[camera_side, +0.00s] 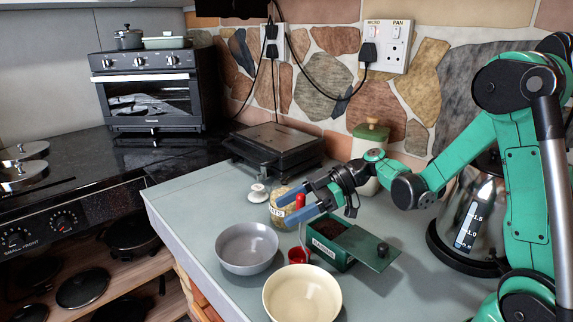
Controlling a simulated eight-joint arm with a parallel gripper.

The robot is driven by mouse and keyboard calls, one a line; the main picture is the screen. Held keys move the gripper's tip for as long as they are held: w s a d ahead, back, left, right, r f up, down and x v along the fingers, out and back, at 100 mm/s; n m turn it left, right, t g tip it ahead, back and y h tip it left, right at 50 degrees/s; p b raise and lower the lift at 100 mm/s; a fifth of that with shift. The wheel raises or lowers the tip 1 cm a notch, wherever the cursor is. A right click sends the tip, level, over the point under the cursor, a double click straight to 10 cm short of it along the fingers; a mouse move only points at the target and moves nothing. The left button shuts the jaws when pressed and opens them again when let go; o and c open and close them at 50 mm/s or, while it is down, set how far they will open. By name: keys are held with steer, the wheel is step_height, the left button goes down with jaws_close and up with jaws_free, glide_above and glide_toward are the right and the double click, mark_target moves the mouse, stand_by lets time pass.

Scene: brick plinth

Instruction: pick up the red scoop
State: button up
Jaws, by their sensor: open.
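The red scoop (299,256) stands on the grey worktop, its bowl low and its handle rising upright. The red top of the handle shows between the blue fingers of my gripper (285,206). My gripper is open and reaches in from the right, level with the handle top. Whether either finger touches the handle cannot be told from this view.
A green tin (330,252) of dark contents, its lid (370,250) askew, stands right of the scoop. A grey bowl (247,262) and a cream bowl (302,298) flank it. A glass jar (278,211) is behind. A kettle (470,222) stands right.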

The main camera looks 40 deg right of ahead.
steer(key=shift+w+a, duration=0.1)
steer(key=shift+a, duration=0.05)
jaws_close()
steer(key=shift+r, duration=0.1)
